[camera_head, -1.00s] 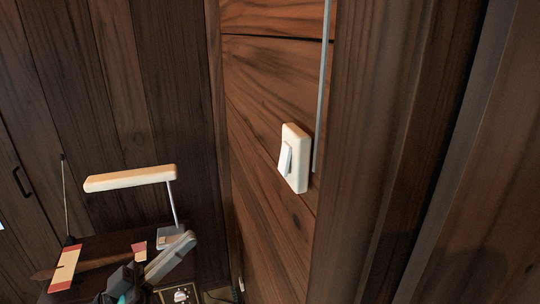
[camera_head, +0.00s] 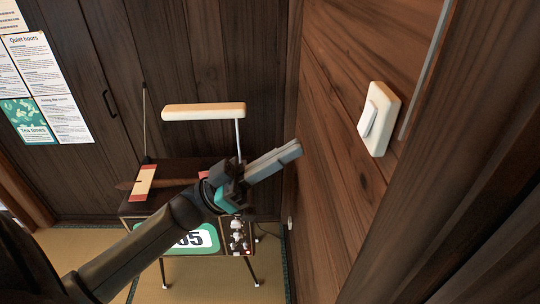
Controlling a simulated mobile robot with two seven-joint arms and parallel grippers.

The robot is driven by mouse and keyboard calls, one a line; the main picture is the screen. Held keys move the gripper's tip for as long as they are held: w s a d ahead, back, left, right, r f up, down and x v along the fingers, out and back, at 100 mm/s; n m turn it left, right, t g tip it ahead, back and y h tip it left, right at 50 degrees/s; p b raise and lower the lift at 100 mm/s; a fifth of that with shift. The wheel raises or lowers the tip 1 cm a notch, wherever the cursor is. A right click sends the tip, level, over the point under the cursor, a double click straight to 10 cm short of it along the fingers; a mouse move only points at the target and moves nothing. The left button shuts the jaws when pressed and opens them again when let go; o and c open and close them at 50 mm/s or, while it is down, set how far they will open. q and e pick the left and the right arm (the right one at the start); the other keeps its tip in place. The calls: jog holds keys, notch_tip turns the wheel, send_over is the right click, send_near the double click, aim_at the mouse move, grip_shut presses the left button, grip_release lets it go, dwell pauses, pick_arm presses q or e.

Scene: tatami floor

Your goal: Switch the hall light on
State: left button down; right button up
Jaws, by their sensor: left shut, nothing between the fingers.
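The light switch (camera_head: 379,119) is a white plate with a rocker, mounted on the wooden wall at the right. My left gripper (camera_head: 298,148) is shut and empty, its grey fingers pointing up and right toward that wall. In the picture its tips are left of and a little below the switch, apart from it. The right gripper is not in view.
A small dark table (camera_head: 180,165) stands behind my left gripper, with a white-shaded lamp (camera_head: 203,110) over it. A green sign (camera_head: 205,240) is on its front. Posters (camera_head: 45,90) hang on the far wall. Tatami floor (camera_head: 90,250) is clear at the lower left.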

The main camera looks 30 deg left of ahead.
aim_at(363, 128)
pick_arm(q)
jog(key=w+d, duration=0.1)
jog(key=w+d+r+p, duration=0.1)
jog(key=d, duration=0.1)
jog(key=w+d+r, duration=0.1)
jog(key=d, duration=0.1)
jog(key=shift+w+d+r, duration=0.1)
jog(key=shift+w+d, duration=0.1)
jog(key=shift+w, duration=0.15)
jog(key=shift+w+d, duration=0.25)
jog(key=shift+d, duration=0.1)
